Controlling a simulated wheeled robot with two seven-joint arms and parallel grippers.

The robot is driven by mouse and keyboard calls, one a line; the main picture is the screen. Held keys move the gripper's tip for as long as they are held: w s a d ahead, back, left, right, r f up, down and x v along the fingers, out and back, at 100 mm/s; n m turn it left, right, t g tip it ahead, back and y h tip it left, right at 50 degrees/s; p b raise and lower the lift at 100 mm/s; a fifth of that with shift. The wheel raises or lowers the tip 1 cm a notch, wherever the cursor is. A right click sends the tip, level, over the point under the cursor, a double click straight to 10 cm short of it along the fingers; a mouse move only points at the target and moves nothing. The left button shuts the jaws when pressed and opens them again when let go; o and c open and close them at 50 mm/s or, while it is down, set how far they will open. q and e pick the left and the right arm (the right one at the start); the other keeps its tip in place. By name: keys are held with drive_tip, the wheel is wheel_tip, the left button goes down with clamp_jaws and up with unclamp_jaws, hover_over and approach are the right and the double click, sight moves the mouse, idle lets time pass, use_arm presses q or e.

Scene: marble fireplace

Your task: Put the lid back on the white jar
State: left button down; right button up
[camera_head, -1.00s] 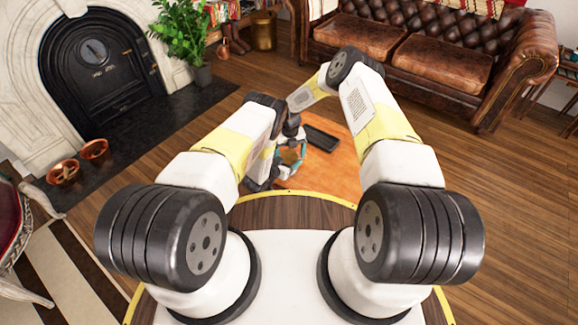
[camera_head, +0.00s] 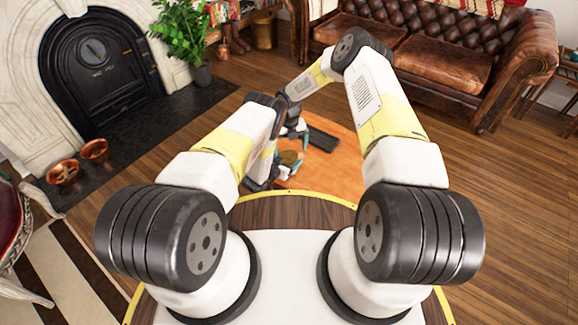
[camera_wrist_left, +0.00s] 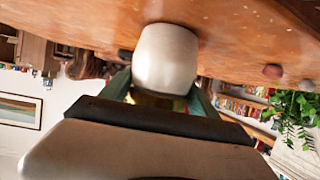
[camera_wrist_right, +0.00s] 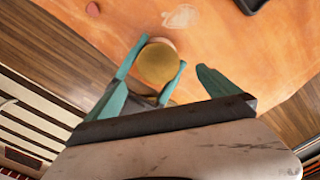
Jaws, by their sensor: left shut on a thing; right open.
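A gold part shows at the jar's top in the left wrist view. In the right wrist view a round gold disc (camera_wrist_right: 158,63) covers most of the jar's top, with a pale rim beyond it. I cannot tell whether this disc is the lid fully seated. My right gripper (camera_wrist_right: 162,91) is open and close to the jar, with nothing visibly held. In the head view the jar area (camera_head: 290,157) is small and partly hidden by my arms.
A flat black tray-like thing (camera_head: 322,138) lies on the orange table (camera_head: 345,165), beyond the jar. A small reddish round thing (camera_wrist_right: 92,10) sits on the table. The table's right side looks clear. A leather sofa and a fireplace stand farther off.

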wheel_tip(320, 180, up, 12)
idle(0.4)
drive_tip(key=shift+f, duration=0.1)
use_arm(q)
drive_tip(key=shift+c, duration=0.6)
unclamp_jaws()
drive_tip(key=shift+s, duration=0.1)
drive_tip(key=v, duration=0.7)
drive_tip(key=shift+s+a+r, duration=0.15)
drive_tip(key=shift+s, duration=0.1)
